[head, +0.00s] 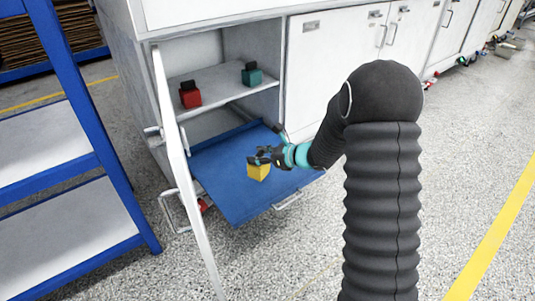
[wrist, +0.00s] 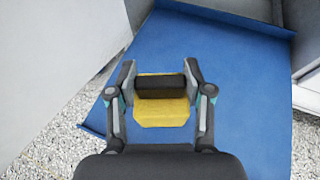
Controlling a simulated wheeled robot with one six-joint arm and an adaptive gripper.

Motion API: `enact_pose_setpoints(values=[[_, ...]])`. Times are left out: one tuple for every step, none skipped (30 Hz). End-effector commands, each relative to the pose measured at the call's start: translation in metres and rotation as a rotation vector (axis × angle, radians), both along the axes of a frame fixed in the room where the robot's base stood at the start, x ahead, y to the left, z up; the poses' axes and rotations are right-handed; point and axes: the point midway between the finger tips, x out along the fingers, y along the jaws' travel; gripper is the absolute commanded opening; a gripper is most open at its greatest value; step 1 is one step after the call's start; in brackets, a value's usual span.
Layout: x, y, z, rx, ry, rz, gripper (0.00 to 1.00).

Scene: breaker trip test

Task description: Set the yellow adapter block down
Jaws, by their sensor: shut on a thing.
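The yellow adapter block (head: 258,173) has a dark top part and is between the fingers of my gripper (head: 262,157). In the wrist view the block (wrist: 162,112) sits between both fingers of my gripper (wrist: 160,82), which is shut on its dark part. The block is over the blue pull-out tray (head: 226,192), near its middle. The tray surface also fills much of the wrist view (wrist: 220,60). I cannot tell whether the block's underside touches the tray. The block's underside is hidden.
A red block (head: 190,97) and a green block (head: 252,76) stand on the cabinet shelf (head: 215,88) above the tray. The open cabinet door (head: 180,160) stands left of the tray. A blue rack (head: 85,100) is farther left. Bare tray surface surrounds the yellow block.

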Motion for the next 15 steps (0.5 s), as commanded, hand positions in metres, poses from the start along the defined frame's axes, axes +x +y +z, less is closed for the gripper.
enact_pose_setpoints(values=[[0.003,0.009,-0.004,0.003,-0.003,0.004,0.0],[0.005,0.014,-0.007,0.003,-0.002,0.003,0.0],[0.007,0.021,-0.011,0.004,-0.002,0.004,0.0],[0.009,0.025,-0.014,0.003,-0.003,0.003,0.0],[0.011,0.029,-0.016,0.003,-0.003,0.003,0.0],[0.013,0.035,-0.02,0.003,-0.003,0.003,0.0],[0.015,0.039,-0.023,0.003,-0.003,0.001,0.0],[0.016,0.043,-0.025,0.003,-0.003,0.001,0.0],[0.018,0.048,-0.028,0.003,-0.003,0.003,0.0],[0.02,0.051,-0.03,0.004,-0.003,0.001,0.0],[0.021,0.053,-0.031,0.003,-0.004,0.001,0.0],[0.022,0.056,-0.033,0.003,-0.004,0.001,0.0],[0.023,0.058,-0.034,0.003,-0.005,0.001,0.0],[0.023,0.059,-0.035,0.003,-0.005,0.001,0.0],[0.024,0.06,-0.036,0.003,-0.005,0.0,0.0]])
